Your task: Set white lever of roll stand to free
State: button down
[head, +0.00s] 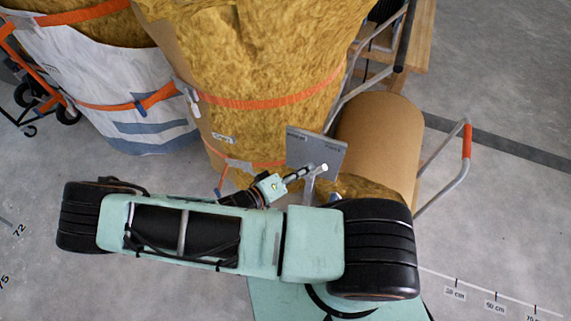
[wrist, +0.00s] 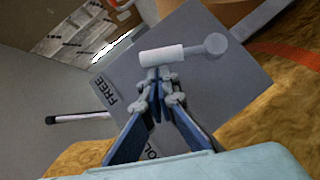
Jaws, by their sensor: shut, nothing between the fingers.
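The roll stand's grey plate (head: 316,150) stands upright at mid-picture in the head view, and it fills the middle of the wrist view (wrist: 205,95). The white lever (wrist: 162,54) runs from a round grey pivot at the plate's upper right toward the left in the wrist view. The word FREE is readable on the plate's left edge; a second label below is mostly hidden by my fingers. My gripper (wrist: 163,76) is shut and empty, its fingertips just below the white handle; whether they touch it I cannot tell. The gripper also shows in the head view (head: 300,175).
A brown roll (head: 378,140) lies behind the plate. Large yellow insulation bundles (head: 250,60) with orange straps stand close to the left. A metal frame with an orange grip (head: 467,140) stands at the right.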

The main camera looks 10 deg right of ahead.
jog(key=shift+s+d, duration=0.2)
jog(key=shift+d, duration=0.1)
jog(key=shift+d+f, duration=0.1)
dwell(0.5)
jog(key=w+r+v, duration=0.1)
jog(key=w+v, duration=0.1)
jog(key=v, duration=1.1)
jog(key=shift+a+r, duration=0.25)
jog(key=shift+r, duration=0.1)
jog(key=shift+w, duration=0.2)
